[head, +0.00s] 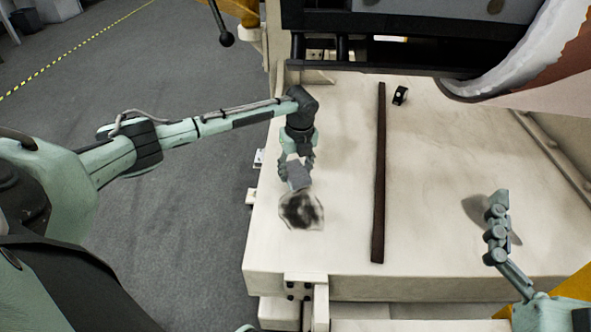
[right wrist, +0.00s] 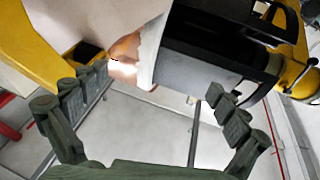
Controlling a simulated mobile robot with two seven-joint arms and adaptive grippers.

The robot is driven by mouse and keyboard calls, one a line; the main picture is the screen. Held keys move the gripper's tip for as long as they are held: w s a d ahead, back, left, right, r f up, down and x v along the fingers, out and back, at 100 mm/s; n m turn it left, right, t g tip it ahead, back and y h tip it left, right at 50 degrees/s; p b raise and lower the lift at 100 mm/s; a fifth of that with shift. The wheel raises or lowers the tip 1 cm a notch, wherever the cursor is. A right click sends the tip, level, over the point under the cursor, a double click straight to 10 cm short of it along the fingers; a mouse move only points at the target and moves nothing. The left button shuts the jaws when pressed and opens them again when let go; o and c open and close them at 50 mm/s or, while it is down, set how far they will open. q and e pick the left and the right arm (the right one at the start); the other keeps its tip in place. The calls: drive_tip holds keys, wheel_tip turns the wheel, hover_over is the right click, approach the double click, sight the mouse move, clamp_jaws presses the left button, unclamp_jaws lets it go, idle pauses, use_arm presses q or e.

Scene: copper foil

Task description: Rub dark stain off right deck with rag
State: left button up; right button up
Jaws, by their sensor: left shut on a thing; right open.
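My left gripper (head: 295,170) points down over the left part of the pale deck (head: 335,240). It is shut on a small grey piece, which looks like the rag (head: 299,178). In the right wrist view, the right gripper's fingers (right wrist: 155,105) are spread apart and empty.
A long brown bar (head: 379,170) divides the deck lengthwise. A small black object (head: 400,95) lies right of its far end. A dark machine frame (head: 400,50) and a white-and-brown roll (head: 530,60) overhang the back. Grey floor (head: 190,190) is open at left.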

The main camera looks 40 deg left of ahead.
use_arm(q)
drive_tip(key=shift+f+b, duration=0.4)
drive_tip(key=shift+f, duration=0.2)
use_arm(e)
drive_tip(key=shift+s+r+t+y, duration=0.15)
drive_tip(key=shift+s+r+t, duration=0.35)
drive_tip(key=shift+r, duration=0.3)
drive_tip(key=shift+s+r+t+y, duration=0.2)
drive_tip(key=shift+s+r+t, duration=0.1)
drive_tip(key=shift+r+t, duration=0.4)
drive_tip(key=shift+s+r+t+y, duration=0.15)
drive_tip(key=shift+s+r+t, duration=0.25)
drive_tip(key=shift+r, duration=0.5)
use_arm(q)
drive_tip(key=shift+f+b, duration=0.4)
drive_tip(key=shift+f, duration=0.65)
use_arm(e)
drive_tip(key=shift+f, duration=0.25)
